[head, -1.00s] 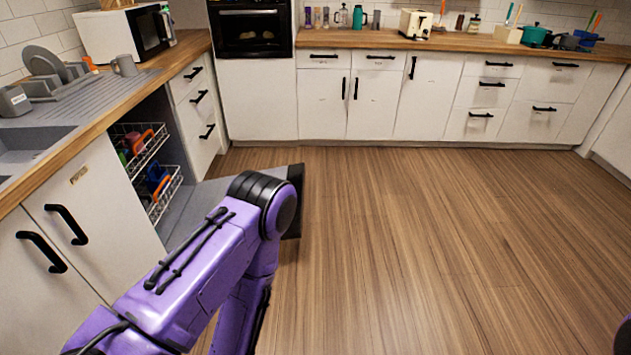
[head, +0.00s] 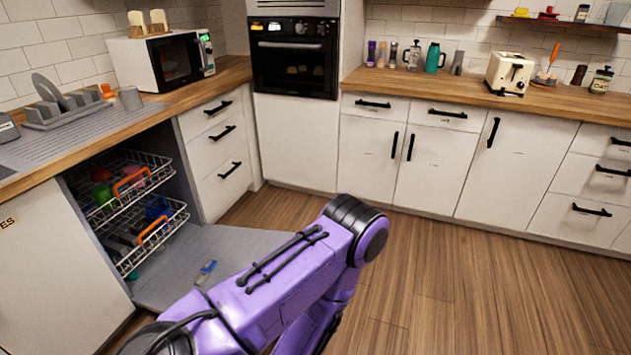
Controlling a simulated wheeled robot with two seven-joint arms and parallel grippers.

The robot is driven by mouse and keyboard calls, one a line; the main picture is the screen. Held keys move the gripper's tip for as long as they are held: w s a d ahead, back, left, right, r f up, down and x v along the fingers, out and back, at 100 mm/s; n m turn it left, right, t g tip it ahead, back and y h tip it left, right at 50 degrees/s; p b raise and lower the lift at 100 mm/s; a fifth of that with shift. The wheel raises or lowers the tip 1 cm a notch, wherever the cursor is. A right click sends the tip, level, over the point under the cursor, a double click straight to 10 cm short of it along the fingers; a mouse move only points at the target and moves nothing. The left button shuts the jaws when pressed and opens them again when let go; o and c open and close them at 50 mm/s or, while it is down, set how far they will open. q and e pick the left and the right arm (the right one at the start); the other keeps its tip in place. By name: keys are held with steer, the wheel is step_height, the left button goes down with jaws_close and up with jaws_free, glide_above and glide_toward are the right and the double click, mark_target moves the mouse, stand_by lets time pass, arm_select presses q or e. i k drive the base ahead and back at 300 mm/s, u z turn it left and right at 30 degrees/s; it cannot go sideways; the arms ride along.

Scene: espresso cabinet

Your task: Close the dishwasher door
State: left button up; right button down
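The dishwasher door (head: 225,246) is folded down flat, low over the floor at the left of the head view. Part of it is hidden behind my purple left arm. The dishwasher's upper rack (head: 122,190) and lower rack (head: 140,235) show inside the open cavity, with colored dishes in them. A small blue and grey item (head: 206,271) lies on the door's inner face. My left arm reaches across in front of the door, with its elbow toward the picture's middle. Neither gripper shows in the head view.
A counter with a dish rack (head: 65,108), a mug (head: 130,98) and a microwave (head: 165,60) runs above the dishwasher. White drawers (head: 222,145) stand just beyond the cavity. The oven (head: 294,55) is at the back. The wooden floor (head: 470,290) at right is clear.

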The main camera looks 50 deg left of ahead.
mark_target(235, 248)
steer(key=u, duration=0.6)
steer(key=i, duration=1.1)
steer(key=u, duration=1.55)
steer(key=i, duration=0.55)
steer(key=u, duration=0.5)
